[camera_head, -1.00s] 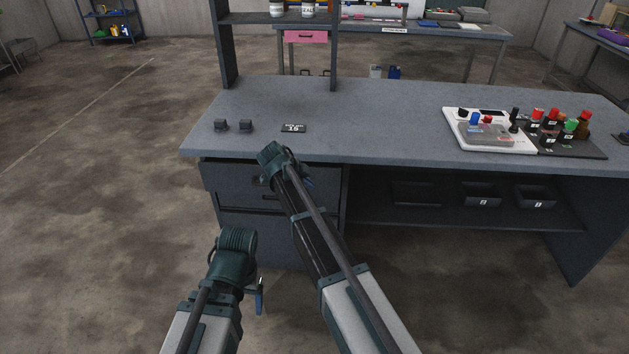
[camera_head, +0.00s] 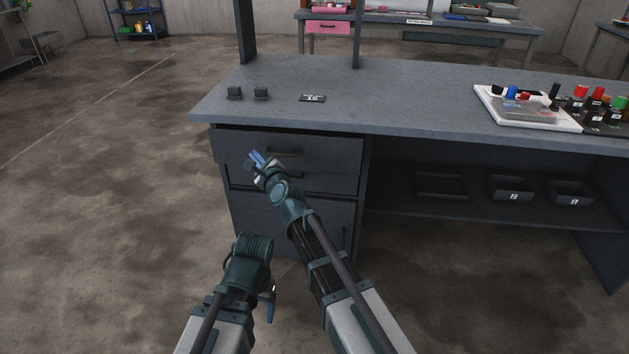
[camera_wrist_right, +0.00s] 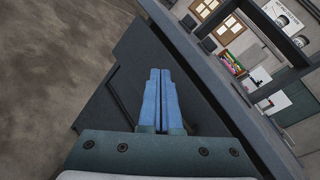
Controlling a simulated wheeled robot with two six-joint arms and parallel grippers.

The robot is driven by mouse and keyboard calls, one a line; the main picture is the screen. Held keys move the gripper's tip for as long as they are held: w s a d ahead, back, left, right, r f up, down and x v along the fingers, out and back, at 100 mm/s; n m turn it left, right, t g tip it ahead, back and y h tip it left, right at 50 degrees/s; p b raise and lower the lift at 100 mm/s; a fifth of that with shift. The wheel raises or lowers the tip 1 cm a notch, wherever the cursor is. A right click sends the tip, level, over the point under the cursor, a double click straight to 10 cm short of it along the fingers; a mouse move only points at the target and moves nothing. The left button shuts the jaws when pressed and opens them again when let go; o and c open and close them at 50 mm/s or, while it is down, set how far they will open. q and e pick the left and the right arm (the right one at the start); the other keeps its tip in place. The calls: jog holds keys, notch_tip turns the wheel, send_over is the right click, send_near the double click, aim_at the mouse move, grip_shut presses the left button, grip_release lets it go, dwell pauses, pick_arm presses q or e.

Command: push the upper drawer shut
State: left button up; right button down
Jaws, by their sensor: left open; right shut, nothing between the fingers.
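The upper drawer (camera_head: 335,176) is a dark grey front with a bar handle, under the left end of the workbench. Contact cannot be made out. In the right wrist view the blue fingers (camera_wrist_right: 160,78) are together, pointing at the dark drawer front (camera_wrist_right: 132,55). My left gripper (camera_head: 271,304) hangs low in front of the cabinet, open, its fingers mostly hidden by its wrist.
The workbench top (camera_head: 420,105) overhangs the drawers. Bins (camera_head: 512,188) sit on the shelf at right. The floor at left is clear.

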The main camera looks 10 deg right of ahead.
jog(key=s+d+f+m+t+h+b, duration=0.3)
jog(key=d+m+h+b, duration=0.1)
jog(key=d+m, duration=0.25)
jog(key=m+g+h+b, duration=0.2)
jog(key=m+h+b, duration=0.2)
jog(key=m+h, duration=0.35)
send_near(316, 155)
pick_arm(q)
notch_tip(316, 155, down, 10)
pick_arm(e)
jog(key=shift+m+y, duration=0.3)
jog(key=shift+y, duration=0.05)
jog(key=x, duration=0.6)
jog(key=shift+w+d+r, duration=0.2)
jog(key=shift+w+d, duration=0.05)
jog(key=shift+w, duration=0.1)
